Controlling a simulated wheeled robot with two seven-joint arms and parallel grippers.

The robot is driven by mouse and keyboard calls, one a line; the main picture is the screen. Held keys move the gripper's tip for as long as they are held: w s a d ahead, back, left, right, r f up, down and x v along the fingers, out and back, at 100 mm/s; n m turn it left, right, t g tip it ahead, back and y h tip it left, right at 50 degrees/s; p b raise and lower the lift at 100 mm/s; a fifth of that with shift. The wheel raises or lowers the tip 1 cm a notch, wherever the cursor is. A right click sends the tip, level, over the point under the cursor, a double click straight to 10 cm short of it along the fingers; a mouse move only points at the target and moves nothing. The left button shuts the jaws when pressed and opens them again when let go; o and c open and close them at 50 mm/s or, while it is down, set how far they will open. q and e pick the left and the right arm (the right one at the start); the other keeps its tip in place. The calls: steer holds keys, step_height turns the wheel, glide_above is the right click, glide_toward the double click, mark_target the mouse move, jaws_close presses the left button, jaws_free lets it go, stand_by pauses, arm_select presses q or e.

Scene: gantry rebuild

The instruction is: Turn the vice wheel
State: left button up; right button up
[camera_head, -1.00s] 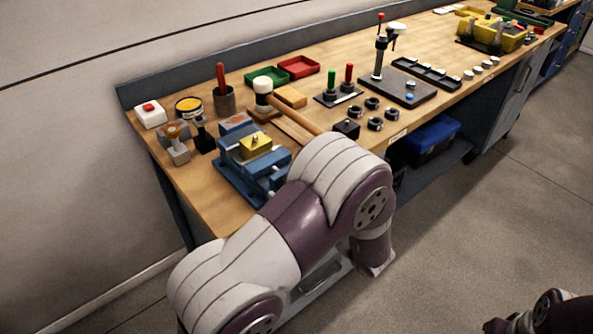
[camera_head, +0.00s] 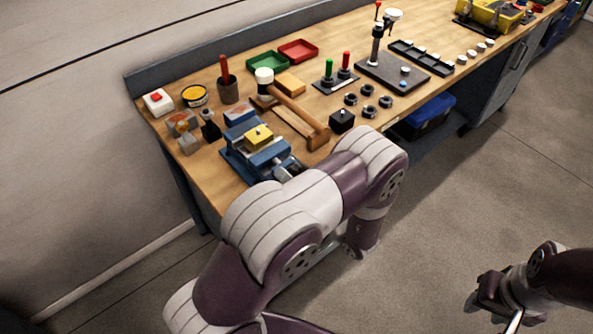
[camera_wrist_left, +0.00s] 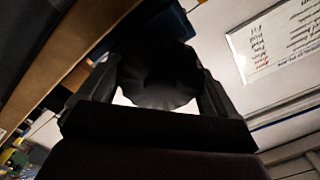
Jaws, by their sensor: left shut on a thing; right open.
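The blue vice (camera_head: 262,152) with a yellow block (camera_head: 258,136) in its jaws stands at the near left edge of the workbench. Its front end is covered by my left arm, so the wheel is hidden in the head view. In the left wrist view the dark round vice wheel (camera_wrist_left: 158,78) sits between the two fingers of my left gripper (camera_wrist_left: 155,88), which is shut on it. The wheel is in shadow and its turn angle cannot be told. My right gripper (camera_head: 491,308) is open and empty over the floor at the lower right, away from the bench.
On the wooden bench (camera_head: 190,165) near the vice are a mallet (camera_head: 292,108), a black block (camera_head: 342,121), a tool cup (camera_head: 228,90) and a white box with a red button (camera_head: 158,102). A blue bin (camera_head: 425,115) is below. The floor in front is clear.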

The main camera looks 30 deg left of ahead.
arm_select(q)
steer(key=m+p, duration=0.3)
steer(key=m, duration=0.2)
steer(key=shift+m, duration=0.3)
steer(key=m+p, duration=0.1)
steer(key=m, duration=0.1)
steer(key=shift+m, duration=0.3)
steer(key=m+p, duration=0.1)
steer(key=m, duration=0.2)
steer(key=shift+m, duration=0.3)
steer(key=m+p, duration=0.1)
steer(key=m, duration=0.2)
steer(key=shift+f+m, duration=0.1)
steer(key=shift+m, duration=0.2)
steer(key=m, duration=0.3)
steer(key=shift+m, duration=0.4)
steer(key=m+p, duration=0.1)
steer(key=m, duration=0.5)
steer(key=shift+s+f, duration=0.1)
steer(key=shift+f, duration=0.05)
steer(key=shift+m, duration=0.3)
steer(key=o, duration=0.7)
